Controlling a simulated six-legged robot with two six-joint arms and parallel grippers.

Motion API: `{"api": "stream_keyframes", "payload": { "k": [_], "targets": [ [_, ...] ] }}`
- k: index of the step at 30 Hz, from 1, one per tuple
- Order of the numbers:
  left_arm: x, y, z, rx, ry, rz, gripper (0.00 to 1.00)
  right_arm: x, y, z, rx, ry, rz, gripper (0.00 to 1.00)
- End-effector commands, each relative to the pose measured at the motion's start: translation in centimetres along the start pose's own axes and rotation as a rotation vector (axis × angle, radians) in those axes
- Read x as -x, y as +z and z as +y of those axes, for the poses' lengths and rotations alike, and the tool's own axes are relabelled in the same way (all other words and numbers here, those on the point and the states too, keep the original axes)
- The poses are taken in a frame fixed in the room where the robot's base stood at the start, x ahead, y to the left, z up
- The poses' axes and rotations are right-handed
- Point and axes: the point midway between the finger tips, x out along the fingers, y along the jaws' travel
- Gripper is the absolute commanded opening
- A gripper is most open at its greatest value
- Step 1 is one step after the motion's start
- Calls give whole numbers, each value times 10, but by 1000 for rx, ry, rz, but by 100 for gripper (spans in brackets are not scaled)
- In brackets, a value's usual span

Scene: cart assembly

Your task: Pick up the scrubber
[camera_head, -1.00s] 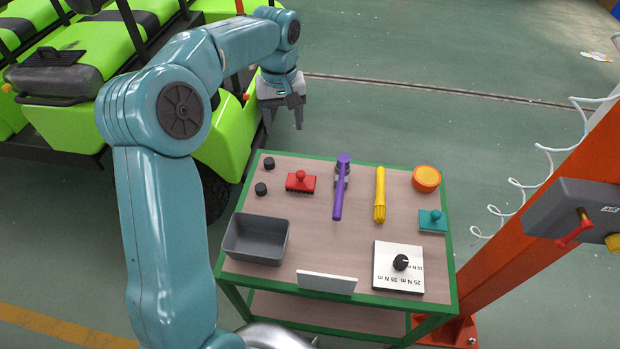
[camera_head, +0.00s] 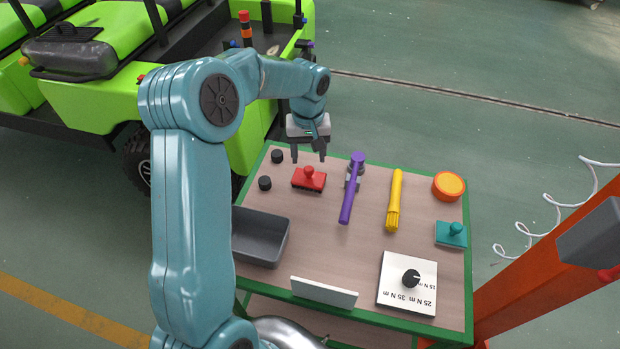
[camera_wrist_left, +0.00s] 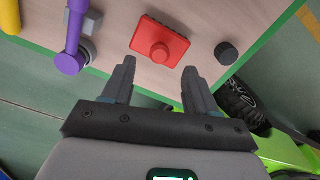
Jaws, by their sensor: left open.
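A red block with a round knob (camera_head: 309,179), which looks like the scrubber, lies on the cart top near its far edge, with a dark underside. It also shows in the left wrist view (camera_wrist_left: 158,45), just beyond the fingertips. My left gripper (camera_head: 308,156) is open and empty, pointing down just behind and above the red block. In the left wrist view its two fingers (camera_wrist_left: 159,72) are spread, with the red block ahead between them and apart from them. A similar teal block with a knob (camera_head: 451,233) lies at the cart's right side. My right gripper is not in view.
The green-edged cart (camera_head: 330,240) also holds a purple tool (camera_head: 349,200), a yellow brush (camera_head: 395,198), an orange round container (camera_head: 449,186), two black knobs (camera_head: 265,183), a grey bin (camera_head: 262,238) and a white dial plate (camera_head: 407,283). A green vehicle (camera_head: 110,90) stands behind left.

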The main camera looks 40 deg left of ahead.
Motion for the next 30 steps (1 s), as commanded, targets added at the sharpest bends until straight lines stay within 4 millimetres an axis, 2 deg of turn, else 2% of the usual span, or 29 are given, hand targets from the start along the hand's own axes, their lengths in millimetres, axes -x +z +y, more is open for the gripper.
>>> {"api": "stream_keyframes", "payload": {
  "k": [5,12,15,21,22,24,27,30],
  "targets": [
    [-14,1,1,-1,-2,-3,58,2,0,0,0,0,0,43],
    [-51,2,3,0,-1,-2,58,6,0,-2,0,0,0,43],
    [-58,1,3,-1,-1,-1,58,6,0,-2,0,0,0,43],
    [-58,1,3,-1,0,0,58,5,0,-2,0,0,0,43],
    [-58,1,3,-1,0,0,52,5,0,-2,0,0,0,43],
    [-58,1,3,-1,0,0,29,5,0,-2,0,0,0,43],
    [-58,1,3,-1,0,0,0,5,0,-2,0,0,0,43],
    [-58,1,3,0,0,1,0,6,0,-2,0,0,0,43]
  ]
}}
